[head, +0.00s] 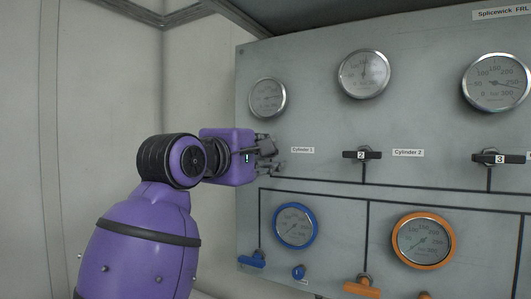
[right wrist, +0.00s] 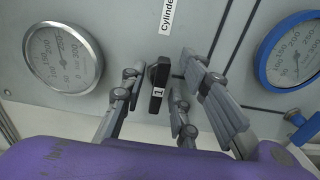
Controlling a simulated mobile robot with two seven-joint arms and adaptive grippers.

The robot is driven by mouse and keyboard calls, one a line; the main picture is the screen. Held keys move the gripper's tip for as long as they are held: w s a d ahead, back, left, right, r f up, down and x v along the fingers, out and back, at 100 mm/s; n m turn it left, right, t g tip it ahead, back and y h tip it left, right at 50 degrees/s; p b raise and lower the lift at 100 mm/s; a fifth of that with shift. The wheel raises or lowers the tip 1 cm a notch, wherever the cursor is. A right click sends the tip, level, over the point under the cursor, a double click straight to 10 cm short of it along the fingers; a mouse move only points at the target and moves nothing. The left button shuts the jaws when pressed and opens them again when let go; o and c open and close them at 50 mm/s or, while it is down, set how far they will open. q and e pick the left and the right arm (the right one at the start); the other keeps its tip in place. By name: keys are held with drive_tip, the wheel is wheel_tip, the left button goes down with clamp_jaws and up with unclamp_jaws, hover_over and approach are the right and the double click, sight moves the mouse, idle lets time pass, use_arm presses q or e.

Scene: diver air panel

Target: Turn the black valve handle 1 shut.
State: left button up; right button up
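The black valve handle with a white "1" tag (right wrist: 158,87) shows in the right wrist view. It stands between the fingers of my right gripper (right wrist: 160,82), its long side running up and down in that picture. The fingers are spread on both sides, with a visible gap on each side of the handle. In the head view, my right gripper (head: 268,152) is at the panel just left of the "Cylinder 1" label (head: 303,150) and hides handle 1. My left gripper is not in view.
The grey panel (head: 330,125) carries black handles 2 (head: 375,154) and 3 (head: 485,158) to the right. Gauges sit above. Below are a blue gauge (head: 295,226), an orange gauge (head: 423,241), a blue handle (head: 252,261) and an orange handle (head: 361,289).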

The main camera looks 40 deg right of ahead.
drive_tip(key=v, duration=1.1)
drive_tip(key=shift+s+a, duration=0.15)
drive_tip(key=shift+a, duration=0.15)
drive_tip(key=shift+d+f, duration=0.1)
